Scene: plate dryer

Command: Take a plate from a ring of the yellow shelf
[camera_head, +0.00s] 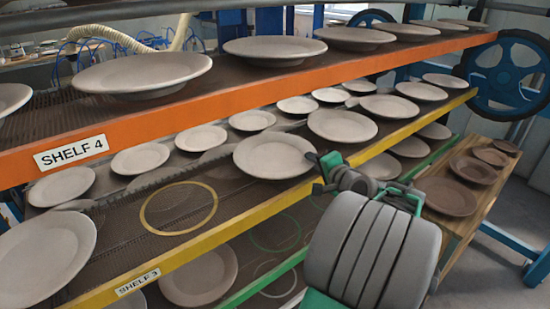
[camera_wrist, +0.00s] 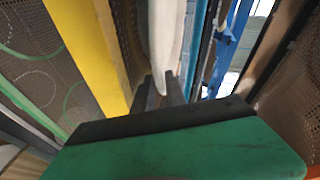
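A pale grey plate (camera_head: 275,155) is at the front of the yellow-edged shelf (camera_head: 215,237), labelled Shelf 3, in the head view. My gripper (camera_head: 318,165) is at its right rim. In the wrist view the same plate (camera_wrist: 165,35) appears edge-on, and its rim lies between the two dark fingers of my gripper (camera_wrist: 164,92). The fingers are close together and look shut on the rim. I cannot tell whether the plate touches the shelf. An empty yellow ring (camera_head: 147,213) lies to the left of this plate on the same shelf.
The orange-edged shelf (camera_head: 210,104) with large plates runs above. Other plates, such as one on the right (camera_head: 342,125) and one at far left (camera_head: 40,258), stand on the yellow shelf. A green-edged shelf (camera_head: 262,281) is below. A wooden rack (camera_head: 480,205) stands at right.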

